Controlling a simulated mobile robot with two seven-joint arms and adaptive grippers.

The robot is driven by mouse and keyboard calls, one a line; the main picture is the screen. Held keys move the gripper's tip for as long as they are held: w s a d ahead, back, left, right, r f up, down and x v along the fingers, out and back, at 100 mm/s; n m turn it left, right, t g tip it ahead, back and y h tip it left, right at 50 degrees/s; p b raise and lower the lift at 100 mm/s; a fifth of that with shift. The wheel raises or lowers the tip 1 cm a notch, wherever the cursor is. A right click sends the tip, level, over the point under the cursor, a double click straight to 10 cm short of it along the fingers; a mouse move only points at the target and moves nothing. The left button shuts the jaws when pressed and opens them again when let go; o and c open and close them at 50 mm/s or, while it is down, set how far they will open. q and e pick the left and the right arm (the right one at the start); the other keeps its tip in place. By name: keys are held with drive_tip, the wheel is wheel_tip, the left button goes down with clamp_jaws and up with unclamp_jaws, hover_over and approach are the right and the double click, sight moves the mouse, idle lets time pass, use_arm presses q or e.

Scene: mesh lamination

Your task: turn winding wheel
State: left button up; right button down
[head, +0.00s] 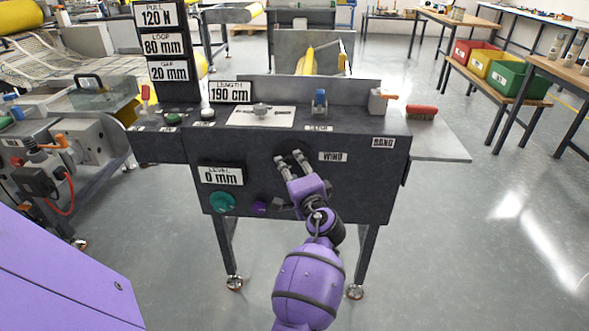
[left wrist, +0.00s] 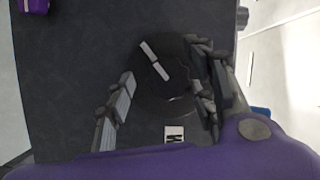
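The winding wheel (head: 291,150) is a dark round knob on the front panel of the black machine, left of the WIND label (head: 332,157). In the left wrist view the wheel (left wrist: 160,85) shows a slanted pale bar on its face. My left gripper (head: 289,158) is at the panel in front of the wheel. Its fingers are spread on either side of the wheel in the left wrist view (left wrist: 158,62). The right finger overlaps the wheel's edge in that picture; I cannot tell whether it touches. My right gripper is not in view.
A red-handled tool (head: 421,111) lies on the grey side shelf (head: 440,145). The floor to the right is clear.

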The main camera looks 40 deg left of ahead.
use_arm(q)
drive_tip(key=shift+r, duration=0.2)
drive_tip(key=shift+d, duration=0.25)
drive_tip(key=f+v, duration=0.1)
drive_tip(key=v, duration=1)
drive_tip(key=shift+s+r, duration=0.3)
drive_tip(key=shift+r, duration=0.2)
drive_tip(key=shift+d, duration=0.1)
drive_tip(key=shift+c, duration=0.3)
